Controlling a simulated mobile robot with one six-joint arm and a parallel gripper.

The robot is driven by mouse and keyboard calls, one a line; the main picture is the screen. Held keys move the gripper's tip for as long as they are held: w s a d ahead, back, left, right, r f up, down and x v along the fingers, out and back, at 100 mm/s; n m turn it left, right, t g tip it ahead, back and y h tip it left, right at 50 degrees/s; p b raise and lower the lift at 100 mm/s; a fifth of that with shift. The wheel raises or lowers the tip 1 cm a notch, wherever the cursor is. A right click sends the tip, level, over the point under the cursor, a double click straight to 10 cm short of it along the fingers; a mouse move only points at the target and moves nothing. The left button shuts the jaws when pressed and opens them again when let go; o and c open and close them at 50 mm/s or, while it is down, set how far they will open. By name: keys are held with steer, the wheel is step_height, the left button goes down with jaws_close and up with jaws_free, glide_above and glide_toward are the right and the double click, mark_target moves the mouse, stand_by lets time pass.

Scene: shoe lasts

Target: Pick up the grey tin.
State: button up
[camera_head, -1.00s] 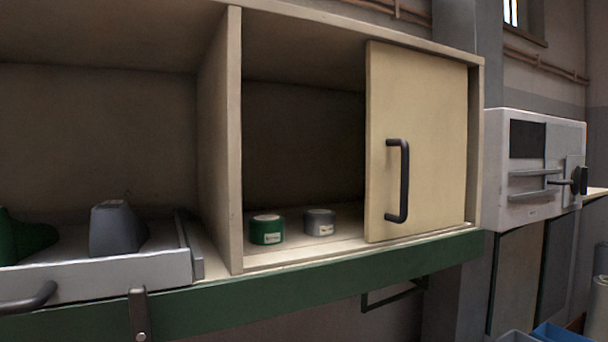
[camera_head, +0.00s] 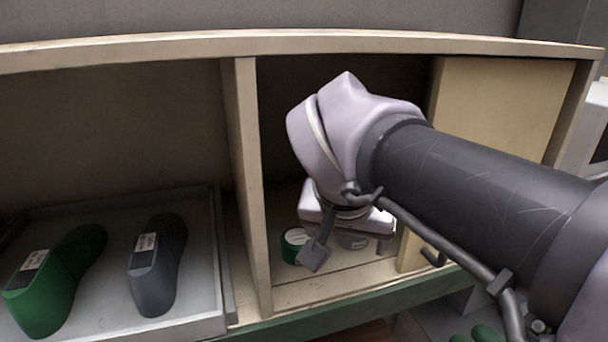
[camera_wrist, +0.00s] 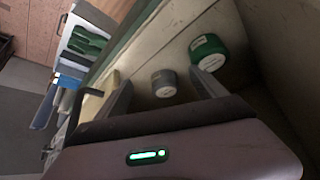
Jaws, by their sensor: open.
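The grey tin (camera_head: 354,242) stands on the floor of the right cabinet compartment, partly hidden behind my gripper. In the wrist view the grey tin (camera_wrist: 163,84) shows upright between the two fingers, slightly beyond their tips. My gripper (camera_head: 350,249) is open and empty inside the compartment opening, with a finger to each side of the tin in the picture. The fingers also show in the wrist view (camera_wrist: 161,88). I cannot tell whether they touch the tin.
A green tin (camera_head: 292,246) stands just left of the grey one, close to my left finger in the head view. The divider (camera_head: 250,190) is further left, the sliding door (camera_head: 510,110) with its handle to the right. A tray (camera_head: 205,322) holds green and grey shoe lasts.

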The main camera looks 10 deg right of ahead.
steer(key=w+d, duration=0.1)
steer(key=w, duration=0.1)
steer(key=w+d, duration=0.1)
steer(key=w, duration=0.2)
steer(key=w+d+f, duration=0.1)
steer(key=w, duration=0.1)
steer(key=shift+w+p, duration=0.25)
steer(key=shift+p, duration=0.1)
steer(key=shift+w+d+r, duration=0.1)
steer(key=shift+w+d, duration=0.1)
steer(key=shift+w, duration=0.05)
steer(key=f+b, duration=0.2)
steer(key=f, duration=0.1)
steer(key=shift+s+a+f, duration=0.1)
steer(key=shift+s+f, duration=0.1)
steer(key=shift+s, duration=0.2)
steer(key=shift+w+d+f+b, duration=0.1)
steer(key=shift+w+f+b, duration=0.15)
steer(key=shift+w, duration=0.25)
steer(key=shift+w+d+f+b, duration=0.1)
steer(key=shift+w+f, duration=0.1)
steer(key=shift+w, duration=0.25)
steer(key=shift+w+d, duration=0.15)
steer(key=shift+w, duration=0.15)
steer(key=shift+s+a+r, duration=0.2)
steer(key=shift+s, duration=0.45)
steer(key=c, duration=1.4)
steer(key=shift+w+d+f, duration=0.1)
steer(key=shift+w, duration=0.2)
steer(key=shift+c, duration=0.7)
